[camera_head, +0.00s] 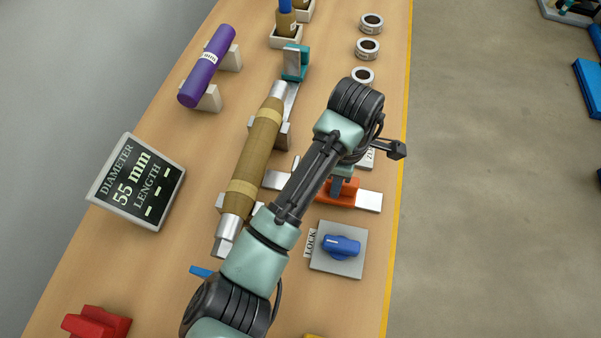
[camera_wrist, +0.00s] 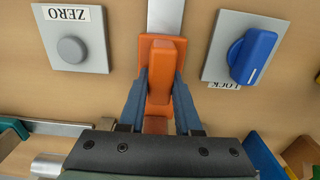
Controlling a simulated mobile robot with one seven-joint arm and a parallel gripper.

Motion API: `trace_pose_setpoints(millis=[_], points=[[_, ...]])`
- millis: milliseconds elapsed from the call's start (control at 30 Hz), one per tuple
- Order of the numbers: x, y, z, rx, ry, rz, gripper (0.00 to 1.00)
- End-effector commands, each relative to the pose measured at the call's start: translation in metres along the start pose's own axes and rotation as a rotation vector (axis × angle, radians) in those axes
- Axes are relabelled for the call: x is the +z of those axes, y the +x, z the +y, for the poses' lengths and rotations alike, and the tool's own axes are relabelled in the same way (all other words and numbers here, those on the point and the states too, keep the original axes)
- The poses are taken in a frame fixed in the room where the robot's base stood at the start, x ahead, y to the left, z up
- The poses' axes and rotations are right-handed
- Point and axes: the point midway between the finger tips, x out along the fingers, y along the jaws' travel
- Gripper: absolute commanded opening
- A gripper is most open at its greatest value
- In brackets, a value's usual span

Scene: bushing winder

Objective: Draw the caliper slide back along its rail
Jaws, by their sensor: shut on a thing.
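The orange caliper slide (camera_head: 337,194) sits on its flat silver rail (camera_head: 369,201), to the right of a brown wound bushing (camera_head: 257,152). In the wrist view the orange slide (camera_wrist: 162,62) stands between my two blue-grey fingers, and the rail (camera_wrist: 165,15) runs on beyond it. My gripper (camera_wrist: 161,88) is shut on the slide's upright block, one finger on each side. In the head view my arm partly covers the gripper (camera_head: 342,184), the slide and the rail's left part. I cannot tell whether the caliper touches the bushing.
A blue LOCK knob (camera_head: 341,246) on a grey plate is close to the slide. The ZERO button (camera_wrist: 71,49) is on the slide's other side. A display (camera_head: 138,182) reads diameter 55 mm, with dashes for length. A purple roll (camera_head: 207,66) rests on supports farther back.

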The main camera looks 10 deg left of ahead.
Motion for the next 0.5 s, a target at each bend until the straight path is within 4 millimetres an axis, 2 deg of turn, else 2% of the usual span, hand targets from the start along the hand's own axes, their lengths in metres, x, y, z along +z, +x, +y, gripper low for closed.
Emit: trace_pose_setpoints(millis=[500], points=[[0.027, 0.000, -0.001, -0.003, 0.003, -0.002, 0.00]])
